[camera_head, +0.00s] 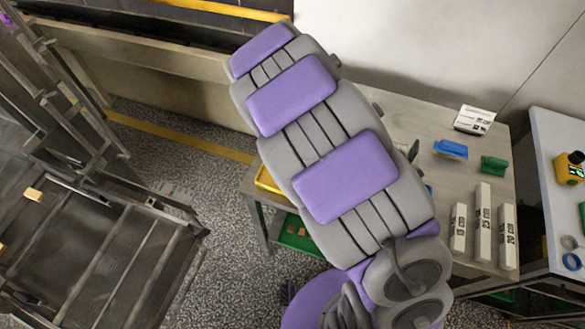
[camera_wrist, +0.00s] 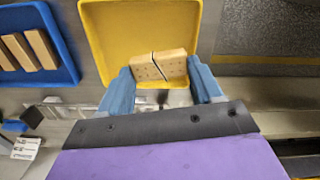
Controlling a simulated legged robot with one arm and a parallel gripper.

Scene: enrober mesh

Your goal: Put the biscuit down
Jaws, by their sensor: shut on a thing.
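In the wrist view, my gripper (camera_wrist: 159,68) has its two blue fingers shut on a tan biscuit (camera_wrist: 147,71). A dark jagged crack runs across the biscuit, and its two parts lie close together. The biscuit shows in front of a yellow tray (camera_wrist: 98,25); I cannot tell how high it is above the tray floor. In the head view, a corner of the yellow tray (camera_head: 266,181) shows at the left edge of the table. My arm hides my gripper and the biscuit there.
A blue tray (camera_wrist: 72,72) with several biscuits (camera_wrist: 41,48) lies beside the yellow one. The table (camera_head: 413,110) holds white blocks (camera_head: 482,222), a blue item (camera_head: 451,149), a green item (camera_head: 494,165) and a white sign (camera_head: 474,119). A metal rack (camera_head: 95,235) stands left.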

